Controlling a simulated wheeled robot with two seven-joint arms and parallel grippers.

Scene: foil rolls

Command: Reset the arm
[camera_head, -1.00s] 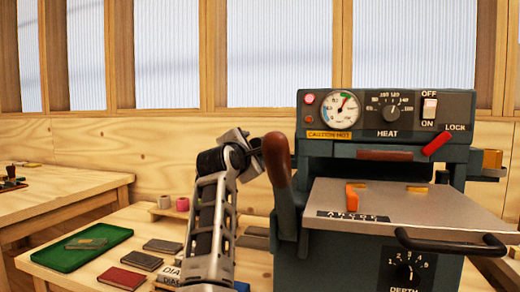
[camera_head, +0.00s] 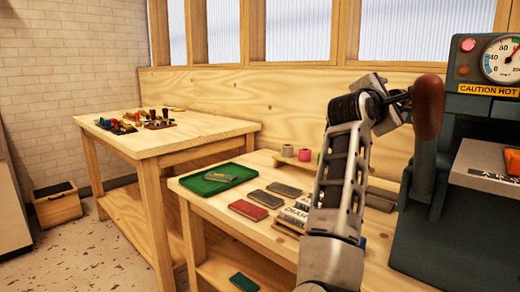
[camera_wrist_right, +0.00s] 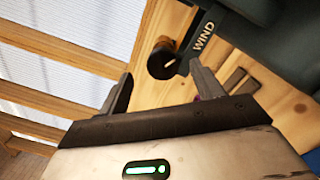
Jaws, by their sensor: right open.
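My right arm rises through the middle of the head view, with its gripper (camera_head: 392,98) beside the brown lever handle (camera_head: 428,106) of the dark green machine (camera_head: 445,235). I cannot tell whether they touch. In the right wrist view the two fingers of my right gripper (camera_wrist_right: 160,72) are spread wide with nothing held. Beyond them show a black knob (camera_wrist_right: 161,63) and the machine's side marked WIND (camera_wrist_right: 203,36). My left gripper is not in view.
The near wooden table (camera_head: 275,240) holds a green tray (camera_head: 240,172), a red book (camera_head: 248,210), grey blocks and small rolls (camera_head: 304,155). Another table (camera_head: 180,135) stands behind left with small items. A wooden box (camera_head: 57,205) sits on the floor, which is open at left.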

